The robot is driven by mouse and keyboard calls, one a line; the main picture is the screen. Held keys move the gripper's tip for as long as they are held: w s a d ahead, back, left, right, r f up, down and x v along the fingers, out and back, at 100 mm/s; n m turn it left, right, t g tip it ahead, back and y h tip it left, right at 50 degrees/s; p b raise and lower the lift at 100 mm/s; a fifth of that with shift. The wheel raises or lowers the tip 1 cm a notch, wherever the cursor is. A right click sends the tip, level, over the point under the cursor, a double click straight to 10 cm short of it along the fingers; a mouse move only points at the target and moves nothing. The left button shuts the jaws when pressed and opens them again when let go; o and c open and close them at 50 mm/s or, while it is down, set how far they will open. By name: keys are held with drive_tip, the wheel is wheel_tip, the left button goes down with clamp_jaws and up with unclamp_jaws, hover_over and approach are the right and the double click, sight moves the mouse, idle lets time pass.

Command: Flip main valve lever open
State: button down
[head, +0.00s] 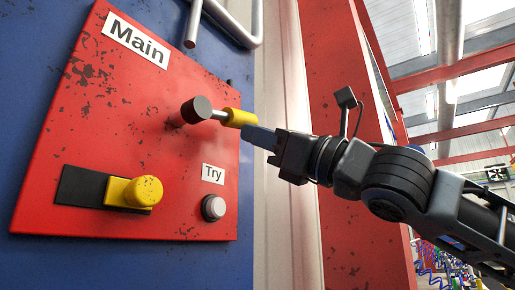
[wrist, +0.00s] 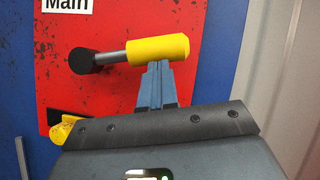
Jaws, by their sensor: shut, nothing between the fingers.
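The main valve lever has a yellow handle (head: 240,117) on a metal rod, running from a dark round pivot (head: 196,110) on the red panel (head: 110,150) below the "Main" label (head: 137,39). The lever points to the right, near horizontal. In the wrist view the yellow handle (wrist: 158,49) is just beyond my fingertips. My gripper (head: 250,135) is shut with nothing between its fingers. Its blue-grey fingertips, also in the wrist view (wrist: 158,66), are at the underside of the handle, touching or very close; I cannot tell which.
A yellow knob (head: 134,192) on a black plate sits low on the panel. A bent metal pipe (head: 230,25) is above the panel. A red post (head: 335,130) stands behind my arm.

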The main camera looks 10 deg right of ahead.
sight(248, 115)
wheel_tip(248, 115, up, 3)
drive_tip(key=n+g+y, duration=0.1)
drive_tip(key=n+g, duration=0.2)
drive_tip(key=n, duration=0.2)
drive_tip(key=shift+s+a+r+n+g, duration=0.15)
drive_tip(key=shift+r+n+g, duration=0.4)
drive_tip(key=shift+n, duration=0.35)
drive_tip(key=shift+s+a+r+n+g, duration=0.2)
drive_tip(key=shift+r+n+g, duration=0.3)
drive_tip(key=shift+n, duration=0.4)
drive_tip(key=shift+s+a+r+n+g, duration=0.15)
drive_tip(key=shift+r+n+g, duration=0.4)
drive_tip(key=shift+n, duration=0.35)
